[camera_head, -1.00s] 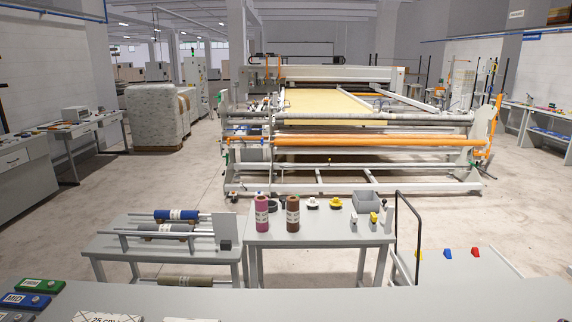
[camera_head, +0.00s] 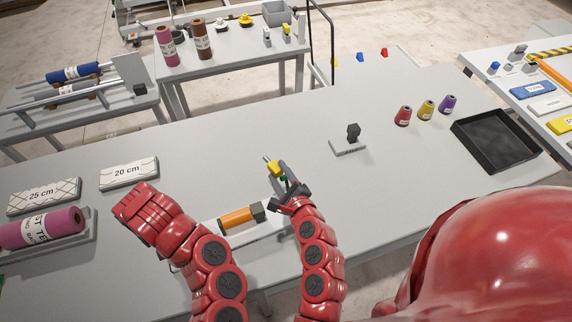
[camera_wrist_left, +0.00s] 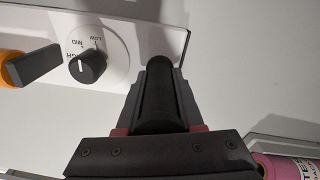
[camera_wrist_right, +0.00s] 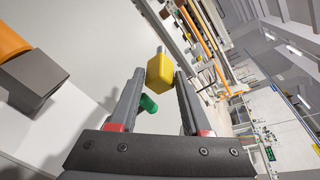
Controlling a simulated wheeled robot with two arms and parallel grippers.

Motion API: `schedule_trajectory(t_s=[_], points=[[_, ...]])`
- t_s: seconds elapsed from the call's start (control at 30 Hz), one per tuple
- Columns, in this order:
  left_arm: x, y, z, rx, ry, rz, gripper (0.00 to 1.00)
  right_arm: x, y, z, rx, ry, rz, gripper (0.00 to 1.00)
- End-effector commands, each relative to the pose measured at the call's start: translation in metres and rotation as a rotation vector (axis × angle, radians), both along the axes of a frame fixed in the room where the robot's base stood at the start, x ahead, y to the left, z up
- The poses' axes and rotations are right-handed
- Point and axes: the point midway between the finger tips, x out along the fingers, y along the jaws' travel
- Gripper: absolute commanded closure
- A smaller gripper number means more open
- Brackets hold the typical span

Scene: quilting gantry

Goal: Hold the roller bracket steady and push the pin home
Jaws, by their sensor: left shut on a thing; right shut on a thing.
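My right gripper (camera_wrist_right: 160,78) is shut on a yellow block with a silver pin tip (camera_wrist_right: 160,70), held above the table. In the head view the same yellow piece (camera_head: 273,168) sits at the right gripper (camera_head: 281,180). My left gripper (camera_wrist_left: 158,80) is shut on a dark cylindrical post (camera_wrist_left: 157,105); whether it belongs to the roller bracket I cannot tell. Its jaws are hidden in the head view. An orange roller with a dark square end block (camera_head: 258,211) lies between the arms, apart from both grippers.
A white panel with a black dial (camera_wrist_left: 88,66) lies beside the left gripper. A black block on a grey base (camera_head: 347,146) stands right of centre. Cones (camera_head: 426,110) and a black tray (camera_head: 495,140) are farther right. Labelled blocks (camera_head: 128,173) and a pink roll (camera_head: 42,228) are left.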

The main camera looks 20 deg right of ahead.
Motion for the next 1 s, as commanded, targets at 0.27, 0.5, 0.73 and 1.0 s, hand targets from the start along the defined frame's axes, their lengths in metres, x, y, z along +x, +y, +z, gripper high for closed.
schedule_trajectory(t_s=[0.27, 0.5, 0.73, 1.0], points=[[-0.003, -0.001, -0.003, -0.002, 0.010, -0.002, 1.00, 0.082, 0.035, 0.000, -0.001, -0.008, 0.221, 1.00], [-0.003, -0.001, -0.003, -0.002, 0.010, -0.002, 1.00, 0.141, 0.050, 0.024, -0.007, 0.001, 0.492, 1.00], [-0.003, -0.001, -0.004, -0.002, 0.010, -0.002, 1.00, 0.156, 0.034, 0.034, -0.007, 0.005, 0.738, 1.00], [-0.003, -0.001, -0.004, -0.003, 0.011, -0.002, 1.00, 0.136, 0.001, 0.040, -0.004, 0.009, 0.957, 1.00]])
